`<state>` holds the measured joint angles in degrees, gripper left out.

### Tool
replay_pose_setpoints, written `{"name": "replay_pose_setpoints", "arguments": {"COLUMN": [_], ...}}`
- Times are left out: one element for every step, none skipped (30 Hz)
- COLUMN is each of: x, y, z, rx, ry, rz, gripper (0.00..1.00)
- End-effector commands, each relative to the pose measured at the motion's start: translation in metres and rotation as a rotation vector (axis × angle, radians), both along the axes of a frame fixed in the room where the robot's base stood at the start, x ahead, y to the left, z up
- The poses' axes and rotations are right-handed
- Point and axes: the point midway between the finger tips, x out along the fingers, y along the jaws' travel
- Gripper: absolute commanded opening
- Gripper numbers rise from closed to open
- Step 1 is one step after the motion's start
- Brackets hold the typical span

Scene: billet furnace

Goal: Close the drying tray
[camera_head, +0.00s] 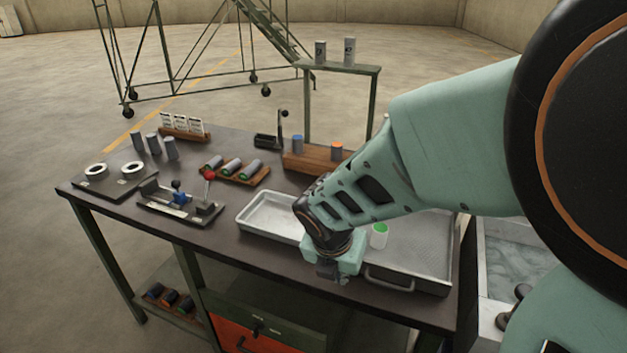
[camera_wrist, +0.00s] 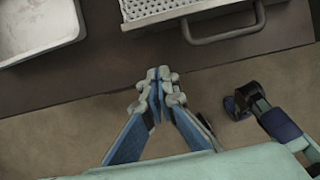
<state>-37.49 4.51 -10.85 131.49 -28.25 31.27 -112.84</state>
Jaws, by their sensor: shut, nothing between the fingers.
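The drying tray (camera_head: 422,247) is a grey metal tray with a perforated surface, at the right end of the workbench. Its bar handle (camera_head: 389,284) faces the bench's front edge. In the wrist view the perforated tray (camera_wrist: 165,9) shows at the top with its handle (camera_wrist: 225,27). My gripper (camera_head: 333,274) is over the bench's front edge, left of the handle and apart from it. In the wrist view my gripper (camera_wrist: 159,88) has its fingertips together and empty, below and left of the handle. My arm hides part of the tray in the head view.
A shallow white tray (camera_head: 268,218) stands left of my gripper. A wooden block (camera_head: 313,160) and a clamp fixture (camera_head: 180,205) stand farther off. Floor is open before the bench.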

Motion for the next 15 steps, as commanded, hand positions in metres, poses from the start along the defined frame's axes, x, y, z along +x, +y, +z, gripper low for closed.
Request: {"name": "replay_pose_setpoints", "arguments": {"x": [0.003,0.004,0.006,0.007,0.008,0.01,0.013,0.02,0.026,0.03,0.033,0.037,0.04,0.042,0.044], "y": [-0.001,-0.002,-0.003,-0.003,-0.004,-0.004,-0.005,-0.008,-0.01,-0.011,-0.012,-0.014,-0.015,-0.016,-0.016], "z": [-0.012,-0.016,-0.021,-0.024,-0.027,-0.031,-0.03,-0.026,-0.025,-0.025,-0.025,-0.025,-0.025,-0.025,-0.025], "rx": [0.001,0.0,0.0,-0.001,-0.001,-0.001,-0.001,0.0,-0.001,-0.001,-0.001,-0.001,-0.001,-0.001,-0.001], "ry": [0.0,0.0,0.001,0.001,0.0,0.0,-0.001,-0.001,0.0,-0.001,0.0,0.0,0.0,0.0,0.0], "rz": [-0.002,-0.002,-0.002,-0.003,-0.004,-0.004,-0.004,-0.006,-0.007,-0.007,-0.006,-0.007,-0.006,-0.007,-0.007], "gripper": [0.0,0.0,0.0,0.0,0.0,0.0,0.0,0.0,0.0,0.0,0.0,0.0,0.0,0.0,0.0]}}
